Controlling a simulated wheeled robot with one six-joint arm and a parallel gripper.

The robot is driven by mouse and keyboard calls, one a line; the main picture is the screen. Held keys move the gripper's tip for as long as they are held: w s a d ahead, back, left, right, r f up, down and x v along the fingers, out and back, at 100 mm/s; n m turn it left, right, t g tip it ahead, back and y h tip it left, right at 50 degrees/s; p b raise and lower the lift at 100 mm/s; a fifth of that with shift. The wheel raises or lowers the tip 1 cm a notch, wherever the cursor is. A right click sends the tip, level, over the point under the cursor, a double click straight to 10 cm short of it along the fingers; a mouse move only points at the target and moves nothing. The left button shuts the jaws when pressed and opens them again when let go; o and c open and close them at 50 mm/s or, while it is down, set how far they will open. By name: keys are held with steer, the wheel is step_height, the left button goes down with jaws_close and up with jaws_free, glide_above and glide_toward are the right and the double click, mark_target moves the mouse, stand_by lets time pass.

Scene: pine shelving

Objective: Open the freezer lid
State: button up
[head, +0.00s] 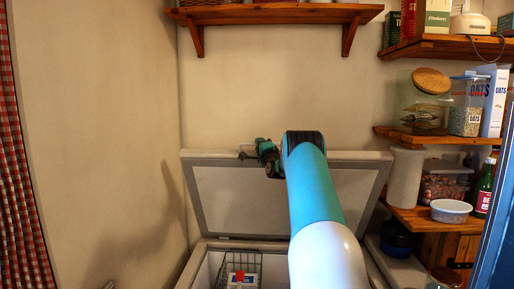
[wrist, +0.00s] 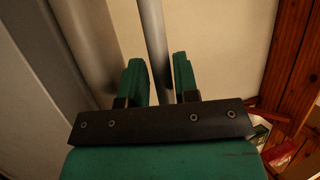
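The freezer lid (head: 245,201) stands raised, tilted back close to the wall, with its pale inner panel and grey border facing me. The freezer body (head: 205,268) is open below it, and a wire basket (head: 243,262) with a white and red package shows inside. My gripper (head: 246,150) is at the lid's top edge in the head view; my arm covers the lid's right part. In the wrist view, my gripper's green fingers (wrist: 159,62) are apart, with a thin grey bar (wrist: 154,35) running between them. I cannot tell whether they touch it.
Wooden shelves (head: 425,137) with jars, boxes and bottles stand close on the right. A higher shelf (head: 277,14) is above the lid. A checked curtain (head: 22,190) hangs at the far left, and the wall between it and the freezer is bare.

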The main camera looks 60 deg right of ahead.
steer(key=shift+s+d, duration=0.15)
steer(key=shift+s, duration=0.05)
steer(key=b+v, duration=1.2)
steer(key=v, duration=0.5)
steer(key=shift+a, duration=0.2)
steer(key=shift+f, duration=0.15)
